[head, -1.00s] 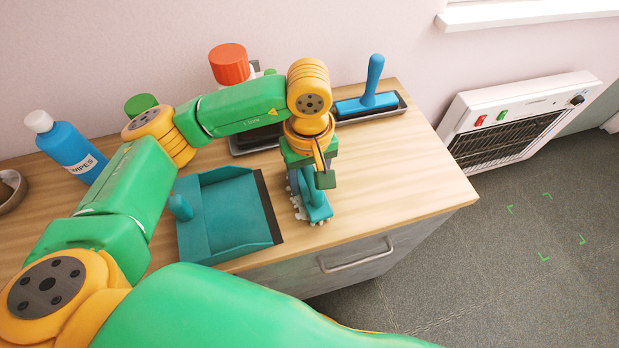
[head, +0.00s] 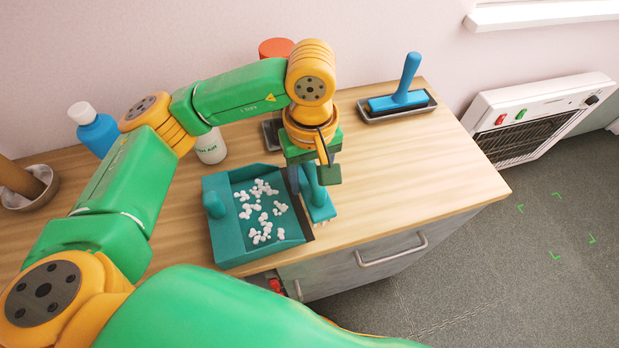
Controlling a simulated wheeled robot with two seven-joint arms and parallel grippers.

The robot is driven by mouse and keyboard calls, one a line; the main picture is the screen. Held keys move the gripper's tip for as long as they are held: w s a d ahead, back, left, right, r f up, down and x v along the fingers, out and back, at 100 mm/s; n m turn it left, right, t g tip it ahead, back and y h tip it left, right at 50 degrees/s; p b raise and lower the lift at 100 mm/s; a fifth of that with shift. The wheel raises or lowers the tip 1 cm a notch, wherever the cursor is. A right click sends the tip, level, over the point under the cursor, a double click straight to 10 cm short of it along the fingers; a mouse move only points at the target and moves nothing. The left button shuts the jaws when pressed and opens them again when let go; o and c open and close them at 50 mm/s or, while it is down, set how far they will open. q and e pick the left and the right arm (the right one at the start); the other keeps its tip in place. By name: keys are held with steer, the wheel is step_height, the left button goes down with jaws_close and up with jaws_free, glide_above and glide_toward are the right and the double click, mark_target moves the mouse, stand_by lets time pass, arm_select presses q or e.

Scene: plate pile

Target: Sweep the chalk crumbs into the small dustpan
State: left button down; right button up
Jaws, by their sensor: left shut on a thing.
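The teal dustpan (head: 226,243) lies on the wooden counter, its open dark-lipped side facing right. Several white chalk crumbs (head: 263,217) are spread over its floor. My left gripper (head: 314,168) is shut on a teal hand brush (head: 318,205), just right of the pan's lip. The brush stands low at the counter; whether its bristles touch the lip I cannot tell. I see no crumbs on the bare counter, though the arm and brush hide part of it. My right gripper is not in view.
A blue-handled tool (head: 402,98) lies in a grey tray (head: 372,118) at the back right. A blue bottle (head: 97,135), a white bottle (head: 211,148) and a bowl (head: 38,200) stand left and behind. The counter right of the brush is clear.

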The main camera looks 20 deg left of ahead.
mark_target(314, 164)
arm_select(q)
steer(key=shift+w+d+r+p, duration=0.1)
steer(key=shift+r+p, duration=0.6)
steer(key=shift+r, duration=0.65)
steer(key=shift+w+d+r+p, duration=0.1)
steer(key=shift+r+p, duration=0.6)
steer(key=shift+r, duration=0.6)
